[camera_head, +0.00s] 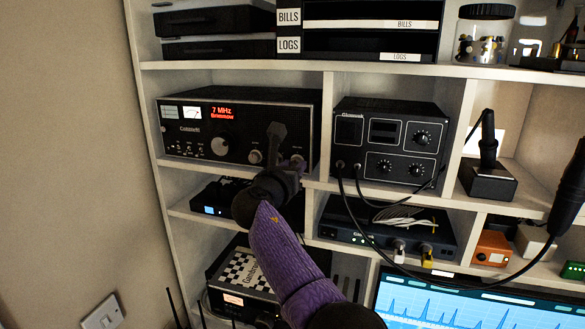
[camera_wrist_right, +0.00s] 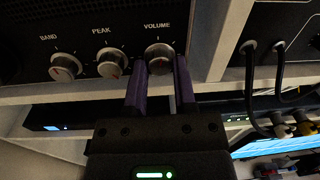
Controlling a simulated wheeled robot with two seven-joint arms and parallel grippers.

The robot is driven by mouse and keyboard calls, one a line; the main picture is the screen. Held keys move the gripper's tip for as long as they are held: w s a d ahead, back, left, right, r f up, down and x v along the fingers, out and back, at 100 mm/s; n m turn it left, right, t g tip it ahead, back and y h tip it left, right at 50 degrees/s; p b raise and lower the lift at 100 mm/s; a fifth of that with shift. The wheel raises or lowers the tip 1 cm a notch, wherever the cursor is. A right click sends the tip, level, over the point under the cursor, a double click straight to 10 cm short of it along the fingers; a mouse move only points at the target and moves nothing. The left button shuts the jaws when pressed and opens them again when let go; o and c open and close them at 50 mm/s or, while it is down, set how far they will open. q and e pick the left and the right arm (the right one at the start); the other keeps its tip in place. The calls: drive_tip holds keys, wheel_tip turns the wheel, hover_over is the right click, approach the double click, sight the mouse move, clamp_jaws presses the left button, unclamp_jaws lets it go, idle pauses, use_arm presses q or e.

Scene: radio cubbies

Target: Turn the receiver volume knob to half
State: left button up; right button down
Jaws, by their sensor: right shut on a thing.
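The receiver (camera_head: 240,122) is a black box with a red 7 MHz display, standing in the upper left cubby. Its volume knob (camera_wrist_right: 158,58) is silver, under the label VOLUME at the right end of the lower knob row. My right gripper (camera_wrist_right: 160,70) is shut on the volume knob, with one purple finger on each side of it. In the head view my right gripper (camera_head: 285,160) reaches up to the receiver's lower right corner and partly covers the knob. A red mark shows on the knob face, but its exact angle is hard to read. My left gripper is not in view.
The peak knob (camera_wrist_right: 112,63) and band knob (camera_wrist_right: 65,67) sit left of the volume knob. A black tuner box (camera_head: 388,142) with several knobs and hanging cables stands in the cubby to the right. A shelf edge (camera_head: 230,176) runs just below the receiver.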

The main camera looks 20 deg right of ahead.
drive_tip(key=m+b, duration=0.1)
drive_tip(key=m, duration=0.5)
drive_tip(key=m+b, duration=0.2)
drive_tip(key=m, duration=0.4)
drive_tip(key=shift+y, duration=0.4)
drive_tip(key=m+b, duration=0.2)
drive_tip(key=m, duration=0.4)
drive_tip(key=shift+y+b, duration=0.3)
drive_tip(key=m+b, duration=0.2)
drive_tip(key=m, duration=0.4)
drive_tip(key=shift+t, duration=0.3)
drive_tip(key=shift+m, duration=0.4)
drive_tip(key=c, duration=0.7)
unclamp_jaws()
drive_tip(key=shift+r, duration=0.1)
